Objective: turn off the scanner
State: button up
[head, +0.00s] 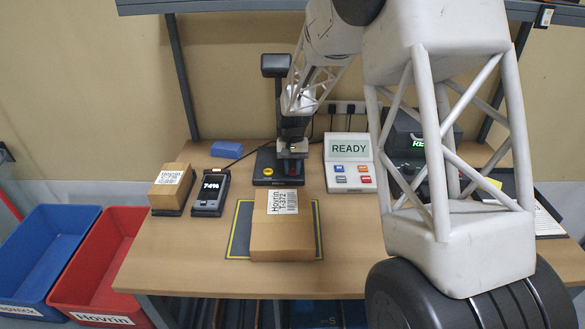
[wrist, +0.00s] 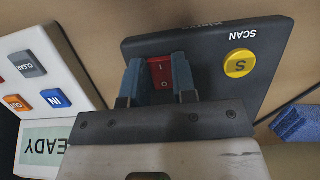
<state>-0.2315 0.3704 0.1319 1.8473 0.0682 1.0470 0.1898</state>
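The scanner has a black base (head: 264,165) with a post and a dark head (head: 275,65) above it. My gripper (head: 292,149) is over the base, pointing down. In the wrist view my gripper (wrist: 157,68) has its two blue-grey fingers apart, one on each side of the red switch. Whether they touch it I cannot tell. Which way the rocker is tipped is unclear.
A taped-label box (head: 282,234) lies on a mat in front. A READY panel (head: 349,162) with buttons stands right of the scanner. A handheld device (head: 211,192), a small box (head: 170,188) and a blue block (head: 227,150) are left. Blue (head: 45,250) and red (head: 78,290) bins sit far left.

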aim_at(293, 173)
jog(key=o, duration=0.5)
jog(key=shift+c, duration=0.2)
jog(key=shift+r, duration=0.15)
jog(key=shift+r, duration=0.55)
jog(key=shift+s+r, duration=0.15)
jog(key=shift+r, duration=0.4)
jog(key=shift+s+r, duration=0.15)
jog(key=shift+r, duration=0.4)
jog(key=shift+s+d+r, duration=0.25)
jog(key=shift+s+d, duration=0.4)
jog(key=shift+s, duration=1.85)
jog(key=shift+s+d+r, duration=0.2)
jog(key=shift+s+d, duration=0.4)
jog(key=shift+s, duration=1.85)
jog(key=shift+s+d+r, duration=0.25)
jog(key=shift+s+d, duration=0.4)
jog(key=shift+s, duration=1.85)
jog(key=shift+r, duration=0.1)
